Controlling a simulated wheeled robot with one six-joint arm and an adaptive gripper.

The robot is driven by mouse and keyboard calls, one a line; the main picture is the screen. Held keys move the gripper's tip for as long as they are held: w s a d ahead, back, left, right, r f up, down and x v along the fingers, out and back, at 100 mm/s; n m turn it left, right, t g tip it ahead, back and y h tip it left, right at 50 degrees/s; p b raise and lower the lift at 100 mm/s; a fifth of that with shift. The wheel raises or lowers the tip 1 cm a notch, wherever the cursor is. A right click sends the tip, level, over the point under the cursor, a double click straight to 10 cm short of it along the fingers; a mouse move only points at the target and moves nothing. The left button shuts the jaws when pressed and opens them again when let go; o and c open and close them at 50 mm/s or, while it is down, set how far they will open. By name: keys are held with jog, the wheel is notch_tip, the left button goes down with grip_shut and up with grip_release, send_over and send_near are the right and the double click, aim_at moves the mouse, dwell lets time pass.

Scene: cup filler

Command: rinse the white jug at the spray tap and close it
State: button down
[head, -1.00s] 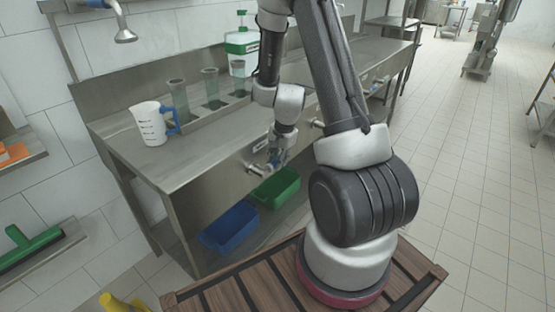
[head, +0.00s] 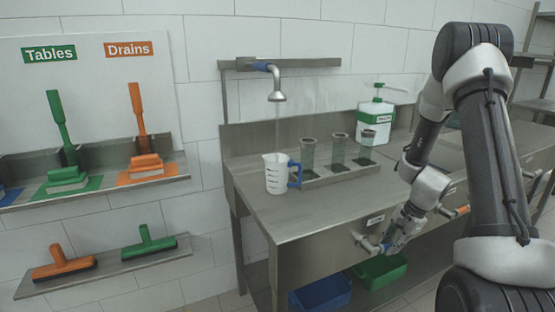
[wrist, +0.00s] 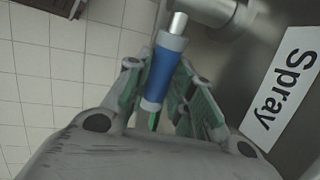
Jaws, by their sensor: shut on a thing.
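The white jug (head: 277,178) with a blue handle stands upright on the steel counter (head: 320,212), below the spray tap head (head: 277,95). A faint pale streak of water runs from the head down to the jug. My gripper (head: 390,242) is at the valve on the counter's front panel. In the wrist view my gripper (wrist: 160,88) is shut on the blue valve handle (wrist: 161,72), with a finger on each side of it. The "Spray" label (wrist: 285,85) is beside it on the panel. The jug's inside is hidden.
Dark clear cups (head: 309,155) stand in a tray behind the jug, with a green-and-white pump bottle (head: 375,122) to their right. A blue crate (head: 320,293) and a green crate (head: 380,271) are below the counter. Brushes (head: 66,170) hang on the left wall.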

jog(key=shift+f+y, duration=0.2)
jog(key=shift+y, duration=0.1)
jog(key=shift+f+g+y, duration=0.3)
jog(key=shift+f+y, duration=0.1)
jog(key=shift+y, duration=0.1)
jog(key=shift+a, duration=0.1)
dwell(3.4)
jog(key=shift+a+r+h, duration=0.1)
jog(key=shift+r+h, duration=0.55)
jog(key=shift+h, duration=0.05)
jog(key=shift+r+t+h, duration=0.55)
jog(key=shift+t+h, duration=0.05)
jog(key=shift+h, duration=0.4)
jog(key=shift+r, duration=0.1)
